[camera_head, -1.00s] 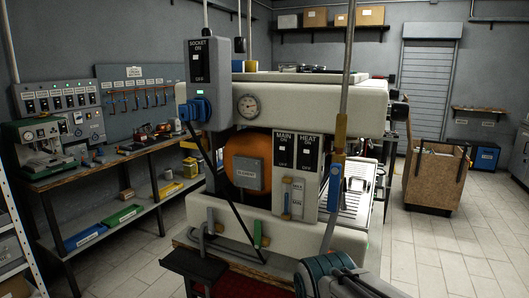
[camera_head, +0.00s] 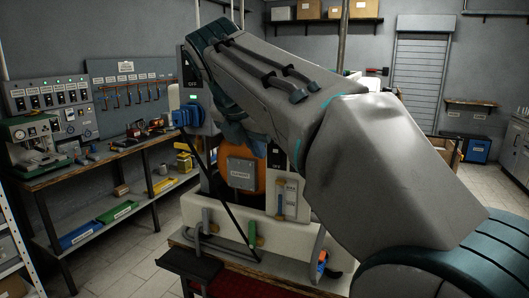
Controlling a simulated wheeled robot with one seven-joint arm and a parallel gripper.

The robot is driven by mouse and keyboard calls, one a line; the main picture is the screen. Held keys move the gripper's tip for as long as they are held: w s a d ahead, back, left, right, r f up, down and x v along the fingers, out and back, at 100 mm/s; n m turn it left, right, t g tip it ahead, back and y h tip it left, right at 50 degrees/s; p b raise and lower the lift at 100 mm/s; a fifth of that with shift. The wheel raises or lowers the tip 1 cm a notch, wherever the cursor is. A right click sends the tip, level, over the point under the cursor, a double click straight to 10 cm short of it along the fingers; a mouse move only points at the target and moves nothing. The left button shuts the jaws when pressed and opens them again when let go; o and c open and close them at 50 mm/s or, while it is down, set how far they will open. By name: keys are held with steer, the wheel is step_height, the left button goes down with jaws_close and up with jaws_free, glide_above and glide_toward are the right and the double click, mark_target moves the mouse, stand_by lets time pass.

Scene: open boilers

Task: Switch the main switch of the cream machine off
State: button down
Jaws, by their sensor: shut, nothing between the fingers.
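The cream machine (camera_head: 282,230) stands in the middle, its upper body largely covered by my raised arm. Only a lower strip of the black main switch plate (camera_head: 273,158) shows beneath my arm. The switch's position cannot be read. Part of the heat switch plate (camera_head: 298,150) shows to its right. My arm comes in from the lower right, rises across the machine and bends down at the upper left. My gripper's fingers are hidden behind the arm.
The socket switch box (camera_head: 188,75) with a blue plug (camera_head: 186,117) and a hanging black cable is close left of my arm. A workbench (camera_head: 85,172) stands at left.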

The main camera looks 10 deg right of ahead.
steer(key=r, duration=0.1)
steer(key=r+n, duration=0.2)
steer(key=shift+w+a, duration=0.35)
steer(key=shift+w, duration=0.05)
steer(key=b, duration=0.1)
glide_toward(276, 165)
step_height(276, 165, down, 4)
steer(key=shift+w+d+f+p, duration=0.2)
steer(key=shift+w+d, duration=0.25)
steer(key=shift+w, duration=0.2)
steer(key=shift+w+d+f+p, duration=0.2)
steer(key=shift+w+d, duration=0.25)
steer(key=shift+w, duration=0.25)
